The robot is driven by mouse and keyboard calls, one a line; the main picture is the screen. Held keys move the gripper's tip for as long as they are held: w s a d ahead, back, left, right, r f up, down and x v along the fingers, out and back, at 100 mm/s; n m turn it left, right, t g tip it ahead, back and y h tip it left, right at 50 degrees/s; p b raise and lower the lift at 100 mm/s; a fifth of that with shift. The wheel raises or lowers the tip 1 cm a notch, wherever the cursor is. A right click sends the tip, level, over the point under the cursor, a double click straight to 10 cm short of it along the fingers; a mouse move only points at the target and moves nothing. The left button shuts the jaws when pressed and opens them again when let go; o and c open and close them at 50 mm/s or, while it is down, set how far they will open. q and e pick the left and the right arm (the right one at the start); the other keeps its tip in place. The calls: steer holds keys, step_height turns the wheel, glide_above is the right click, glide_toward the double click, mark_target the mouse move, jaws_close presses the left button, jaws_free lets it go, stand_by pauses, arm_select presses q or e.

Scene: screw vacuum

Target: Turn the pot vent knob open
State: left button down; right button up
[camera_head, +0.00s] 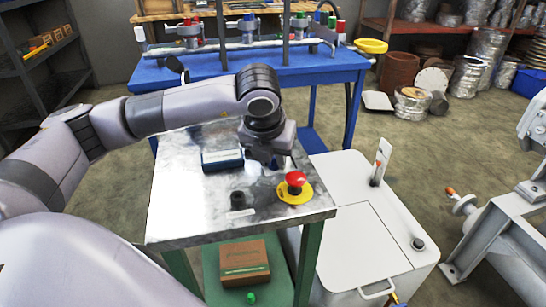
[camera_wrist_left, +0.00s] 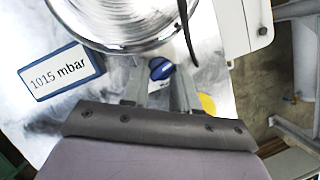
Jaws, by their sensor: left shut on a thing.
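The pot (camera_wrist_left: 125,25), a round shiny vessel, is at the top of the left wrist view, cut off by the edge. In the head view I cannot make it out behind my arm. The blue vent knob (camera_wrist_left: 161,68) sits at the pot's near side. My left gripper (camera_wrist_left: 160,80) has its two fingers on either side of the knob, shut on it. In the head view my left gripper (camera_head: 268,158) is low over the metal tabletop and the knob is hidden. My right gripper is in neither view.
A blue-framed display (camera_wrist_left: 60,78) reads 1015 mbar, left of the knob. A red button (camera_head: 295,179) on a yellow disc and a black knob (camera_head: 238,200) stand on the metal table (camera_head: 180,205). A white cabinet (camera_head: 360,225) adjoins the table's right side.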

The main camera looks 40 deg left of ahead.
arm_select(q)
steer(key=c, duration=0.9)
jaws_free()
steer(key=shift+o, duration=0.2)
steer(key=v, duration=0.7)
steer(key=shift+p, duration=0.3)
steer(key=shift+s, duration=0.1)
